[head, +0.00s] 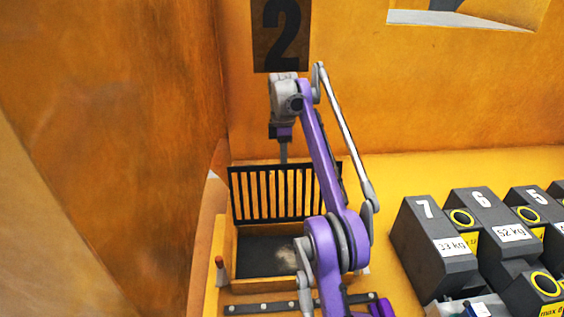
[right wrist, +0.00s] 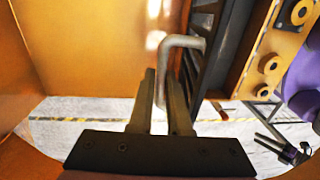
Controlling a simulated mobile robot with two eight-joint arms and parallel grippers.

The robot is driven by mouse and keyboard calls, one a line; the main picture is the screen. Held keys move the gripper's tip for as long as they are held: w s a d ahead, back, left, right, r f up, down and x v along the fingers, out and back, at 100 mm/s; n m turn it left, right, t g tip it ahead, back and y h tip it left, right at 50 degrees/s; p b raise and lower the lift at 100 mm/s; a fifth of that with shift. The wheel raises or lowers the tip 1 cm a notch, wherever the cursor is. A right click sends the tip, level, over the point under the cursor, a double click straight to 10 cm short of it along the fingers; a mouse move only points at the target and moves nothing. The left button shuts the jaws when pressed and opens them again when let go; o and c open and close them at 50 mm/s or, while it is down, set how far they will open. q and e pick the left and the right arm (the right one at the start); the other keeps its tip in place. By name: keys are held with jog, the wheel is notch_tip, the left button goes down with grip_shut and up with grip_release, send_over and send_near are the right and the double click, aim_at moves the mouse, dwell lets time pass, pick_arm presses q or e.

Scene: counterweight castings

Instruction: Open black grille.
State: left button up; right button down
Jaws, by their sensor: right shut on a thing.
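The black grille (head: 255,194) stands up at the back of a dark-floored box (head: 255,254) in the head view, its bars upright and the box's inside showing in front of it. My right gripper (head: 283,158) is at the grille's top edge. In the right wrist view its fingers (right wrist: 165,100) are shut on a grey bent handle (right wrist: 185,42), with the grille's dark bars (right wrist: 207,60) beside it. My right arm hides the grille's right part. A small dark pronged part with purple (right wrist: 280,147) low in the right wrist view may be my left gripper; its jaws are unclear.
Dark weights, among them 7 (head: 432,245) and 6 (head: 487,225), stand to the right on the yellow surface. An orange wall (head: 400,110) with a dark "2" sign (head: 281,35) rises behind. A metal strip (head: 262,307) runs in front of the box. Another wall closes the left.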

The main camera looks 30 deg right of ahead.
jog(key=shift+w+d+f, duration=0.15)
jog(key=shift+w+d, duration=0.1)
jog(key=shift+d, duration=0.1)
jog(key=c, duration=1.2)
grip_release()
jog(key=shift+c, duration=0.2)
jog(key=o, duration=0.4)
jog(key=shift+w+d+f, duration=0.25)
jog(key=shift+w+f, duration=0.05)
jog(key=shift+w, duration=0.15)
jog(key=shift+c, duration=0.2)
pick_arm(q)
jog(key=shift+w+d, duration=0.25)
pick_arm(e)
jog(key=shift+s+a+r, duration=0.1)
jog(key=shift+s+a, duration=0.05)
jog(key=shift+a, duration=0.05)
pick_arm(q)
jog(key=shift+r, duration=0.1)
pick_arm(e)
jog(key=shift+a+r, duration=0.1)
jog(key=shift+r, duration=0.05)
